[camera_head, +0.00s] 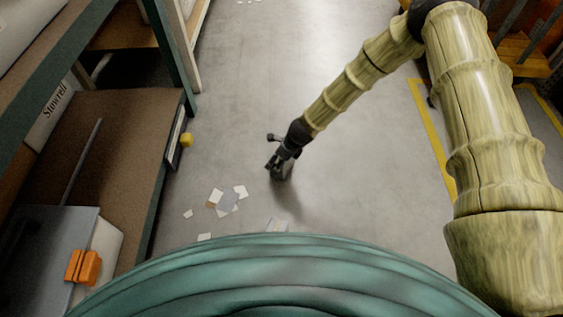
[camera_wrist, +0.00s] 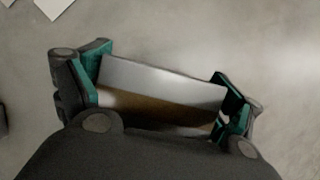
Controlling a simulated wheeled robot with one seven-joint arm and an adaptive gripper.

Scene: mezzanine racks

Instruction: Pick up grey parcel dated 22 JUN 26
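My gripper (camera_head: 281,166) is low over the grey floor in the middle of the head view, with a shadow below and to the right. In the wrist view, my gripper (camera_wrist: 160,90) has its two teal pads against the ends of a flat-sided grey parcel (camera_wrist: 150,76). The parcel's upper band is pale grey and its lower band is brown. It spans the whole gap between the pads. No date can be read on it, and the head view barely shows it behind the fingers.
Several pale cards or papers (camera_head: 228,200) lie on the floor left of my gripper. A brown shelf (camera_head: 115,135) along the left bears a grey box (camera_head: 45,250) and an orange object (camera_head: 83,266). A yellow floor line (camera_head: 432,140) runs at right. Floor beyond is clear.

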